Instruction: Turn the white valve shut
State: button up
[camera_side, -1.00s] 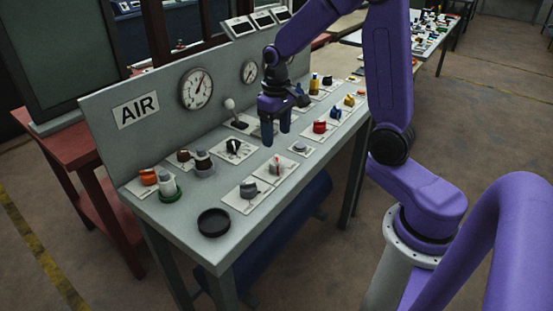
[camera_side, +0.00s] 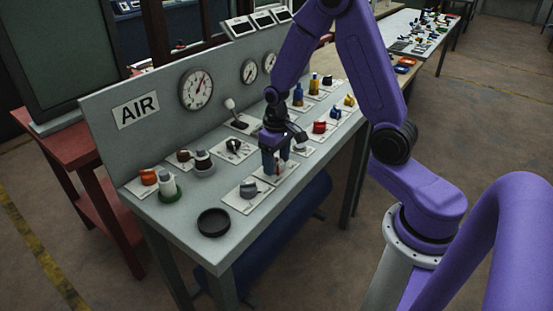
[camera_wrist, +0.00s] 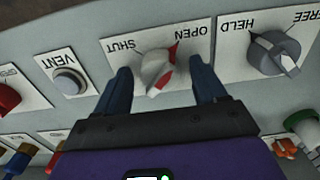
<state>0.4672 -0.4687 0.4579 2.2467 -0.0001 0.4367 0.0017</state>
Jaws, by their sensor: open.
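The white valve (camera_wrist: 154,70) is a small knob with a red mark. It stands on a white plate (camera_wrist: 150,38) lettered SHUT and OPEN, upside down in the wrist view. A red mark on the plate lies toward OPEN; I cannot tell exactly where the knob points. My gripper (camera_wrist: 160,72) is open, with one dark blue finger on each side of the knob. No contact shows. In the side view my gripper (camera_side: 276,164) points down low over the valve's plate (camera_side: 290,172), and its fingers mostly hide the knob.
A grey HELD/FREE knob (camera_wrist: 275,53) sits beside the valve, also seen in the side view (camera_side: 248,189). A VENT button (camera_wrist: 68,82) is on the other side. A black round dish (camera_side: 213,222) stands near the panel's front corner. Gauges (camera_side: 196,90) line the back board.

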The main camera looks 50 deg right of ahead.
jog(key=c, duration=1.1)
jog(key=shift+o, duration=0.2)
jog(key=shift+n, duration=0.3)
jog(key=n, duration=0.3)
jog(key=shift+n, duration=0.3)
jog(key=n, duration=1.3)
jog(key=shift+n, duration=0.3)
jog(key=o, duration=1.1)
jog(key=shift+c, duration=0.2)
